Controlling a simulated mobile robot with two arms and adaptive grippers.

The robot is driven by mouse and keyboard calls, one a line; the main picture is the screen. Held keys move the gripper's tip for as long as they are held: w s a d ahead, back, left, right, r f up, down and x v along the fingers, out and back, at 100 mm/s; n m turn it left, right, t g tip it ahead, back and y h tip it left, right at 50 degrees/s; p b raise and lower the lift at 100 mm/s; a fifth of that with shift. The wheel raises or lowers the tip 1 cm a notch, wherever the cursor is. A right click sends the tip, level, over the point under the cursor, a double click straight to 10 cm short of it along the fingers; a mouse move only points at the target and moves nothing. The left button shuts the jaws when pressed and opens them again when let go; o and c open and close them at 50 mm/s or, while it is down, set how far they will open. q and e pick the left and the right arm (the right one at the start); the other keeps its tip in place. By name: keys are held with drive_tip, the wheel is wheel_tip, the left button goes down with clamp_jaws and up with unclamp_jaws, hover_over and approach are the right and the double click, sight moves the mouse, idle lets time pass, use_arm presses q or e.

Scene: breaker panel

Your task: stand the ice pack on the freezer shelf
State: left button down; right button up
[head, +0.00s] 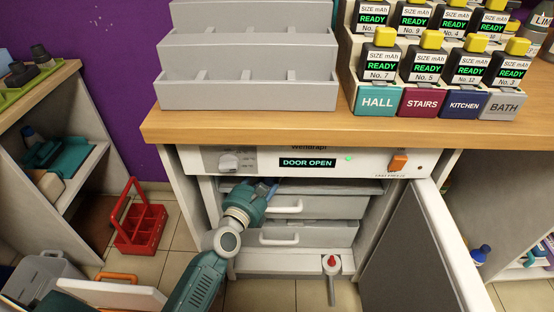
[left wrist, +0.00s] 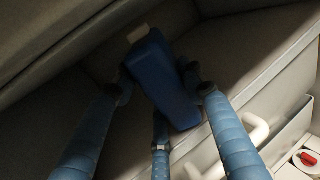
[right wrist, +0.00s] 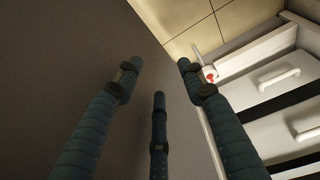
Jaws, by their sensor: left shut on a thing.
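The ice pack (left wrist: 165,85) is a dark blue block with a white cap, tilted between the fingers of my left gripper (left wrist: 160,78). In the head view my left gripper (head: 262,192) reaches into the open freezer, above the upper drawer; only a little blue shows at its fingers. The freezer shelf (head: 330,187) is the grey surface above the drawers, under the control panel. I cannot tell whether the pack touches it. My right gripper (right wrist: 160,75) has its fingers spread and empty, near the grey freezer door. It is out of the head view.
The freezer door (head: 415,250) stands open at the right. Two drawers with white handles (head: 285,239) are below the shelf. The display (head: 307,162) reads DOOR OPEN. A red-knobbed latch (head: 332,262) sits low in front. A red caddy (head: 140,220) is on the floor at left.

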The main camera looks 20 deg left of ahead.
use_arm(q)
drive_tip(key=w, duration=0.4)
drive_tip(key=shift+w+d+r+b, duration=0.1)
drive_tip(key=shift+w+d+b, duration=0.2)
drive_tip(key=shift+w+b, duration=0.05)
drive_tip(key=shift+s+f, duration=0.1)
drive_tip(key=shift+f, duration=0.25)
drive_tip(key=shift+s, duration=0.1)
use_arm(e)
drive_tip(key=v, duration=0.3)
drive_tip(key=shift+s+d+r, duration=0.1)
drive_tip(key=shift+r, duration=0.25)
use_arm(q)
drive_tip(key=c, duration=1.4)
unclamp_jaws()
drive_tip(key=shift+f, duration=0.15)
drive_tip(key=shift+o, duration=0.3)
use_arm(e)
drive_tip(key=shift+f, duration=0.1)
